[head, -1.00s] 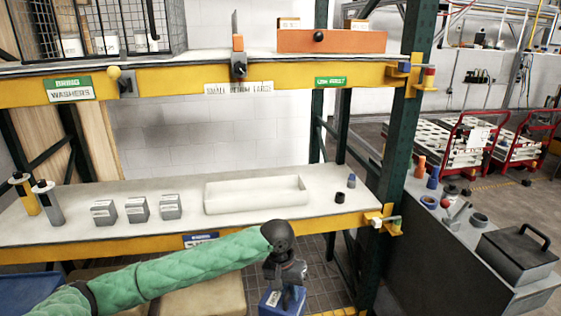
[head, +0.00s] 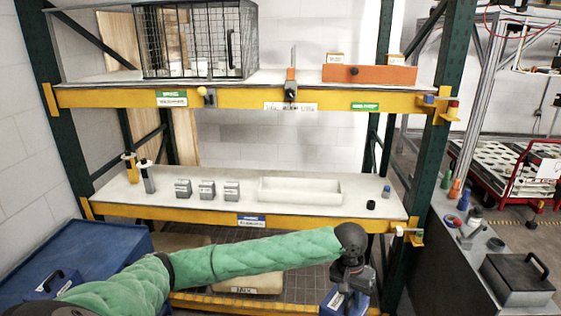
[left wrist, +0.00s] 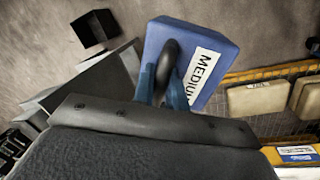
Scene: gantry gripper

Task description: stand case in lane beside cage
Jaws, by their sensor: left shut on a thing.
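The blue case (head: 337,303), labelled MEDIUM, hangs from my left gripper (head: 350,279) at the lower right, in front of the rack. In the left wrist view, my left gripper (left wrist: 167,88) is shut on the dark handle of the case (left wrist: 170,32). The black wire cage (head: 195,42) stands at the left of the upper shelf (head: 268,84). An upright divider with an orange base (head: 291,78) stands to its right, with a bare strip of shelf between them. My right gripper is not in view.
An orange bin (head: 370,75) stands right of the divider. Knobs and clamps stick out from the yellow upper beam (head: 240,98). The lower shelf holds several small grey boxes and a white tray (head: 300,190). Green posts (head: 440,130) flank the rack. A grey bench (head: 470,250) stands at right.

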